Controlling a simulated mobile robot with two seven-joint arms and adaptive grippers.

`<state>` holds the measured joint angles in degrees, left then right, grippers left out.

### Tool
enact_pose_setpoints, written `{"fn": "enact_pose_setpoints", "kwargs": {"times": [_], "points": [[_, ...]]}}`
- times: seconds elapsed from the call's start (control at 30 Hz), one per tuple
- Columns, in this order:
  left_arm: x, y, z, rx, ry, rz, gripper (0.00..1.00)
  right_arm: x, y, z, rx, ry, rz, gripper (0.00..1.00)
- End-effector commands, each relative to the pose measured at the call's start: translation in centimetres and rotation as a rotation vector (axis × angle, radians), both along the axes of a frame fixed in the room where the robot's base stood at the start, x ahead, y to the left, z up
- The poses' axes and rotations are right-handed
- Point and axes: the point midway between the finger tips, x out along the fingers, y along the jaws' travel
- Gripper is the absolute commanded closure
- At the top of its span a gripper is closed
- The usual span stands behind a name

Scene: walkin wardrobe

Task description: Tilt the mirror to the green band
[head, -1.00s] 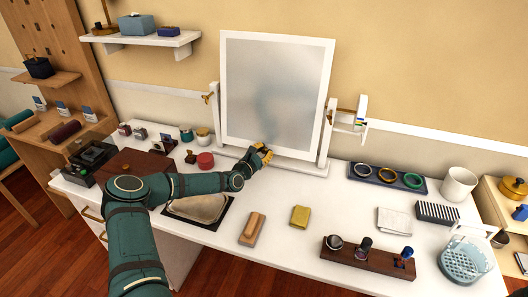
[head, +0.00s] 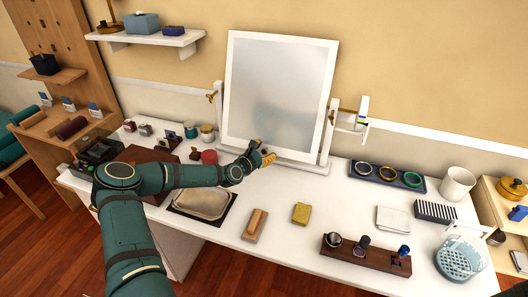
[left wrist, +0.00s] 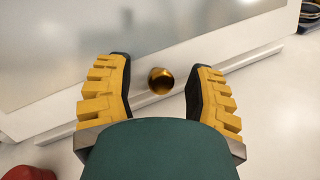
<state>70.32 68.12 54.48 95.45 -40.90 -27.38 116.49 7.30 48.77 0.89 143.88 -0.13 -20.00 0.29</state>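The mirror (head: 280,90) is a large white-framed panel held between two white posts, with brass fittings at its sides. Beside its right post is a white bracket (head: 362,113) with small coloured bands; a brass pointer (head: 346,111) reaches toward it. I cannot tell which band it meets. My left gripper (head: 266,158) is at the mirror's lower edge. In the left wrist view the gripper (left wrist: 158,88) is open, its yellow-and-black fingers on either side of a round brass knob (left wrist: 160,81) in front of the lower frame, with gaps on both sides. My right gripper is not in view.
A red round box (head: 209,157) and small jars stand left of the mirror. A tray (head: 203,203) lies below my left forearm. A brush (head: 255,224), a yellow cloth (head: 301,213) and a wooden holder (head: 366,255) lie in front. A ring tray (head: 388,177) is at right.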

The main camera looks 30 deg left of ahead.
Motion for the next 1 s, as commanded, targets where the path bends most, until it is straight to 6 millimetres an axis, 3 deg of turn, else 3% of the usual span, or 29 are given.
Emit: {"fn": "enact_pose_setpoints", "kwargs": {"times": [0.27, 0.7, 1.0], "points": [[-0.8, 0.1, 0.1, -0.001, 0.002, 0.000, 0.46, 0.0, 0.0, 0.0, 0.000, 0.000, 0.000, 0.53], [-8.9, 0.5, 1.4, -0.001, 0.002, 0.002, 0.46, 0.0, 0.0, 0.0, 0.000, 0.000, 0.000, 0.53], [-11.7, 0.5, 1.9, 0.000, 0.000, 0.000, 0.46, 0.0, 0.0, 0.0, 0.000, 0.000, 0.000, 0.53]]}}
